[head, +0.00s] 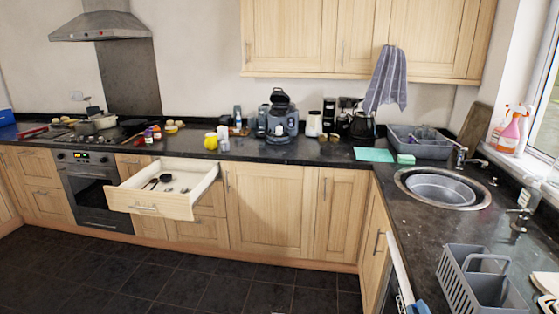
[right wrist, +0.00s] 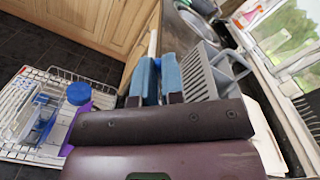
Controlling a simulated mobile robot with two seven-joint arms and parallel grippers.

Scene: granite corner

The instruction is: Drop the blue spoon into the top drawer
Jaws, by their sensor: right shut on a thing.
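The top drawer (head: 134,199) stands pulled open left of centre in the head view, with a few dark and silvery utensils (head: 160,181) lying inside. My right gripper shows as a blue tip (head: 418,308) at the bottom edge of the head view, far to the right of the drawer. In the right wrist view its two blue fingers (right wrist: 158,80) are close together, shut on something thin. I take it to be the blue spoon, but the fingers hide it and I cannot make out its shape. My left gripper is not in view.
A grey caddy (head: 470,285) stands on the right counter beside my right gripper, and the sink (head: 443,188) is behind it. A white dish rack (right wrist: 30,150) with a blue-capped item (right wrist: 78,94) is low on the left in the right wrist view. The dark floor (head: 200,280) is clear.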

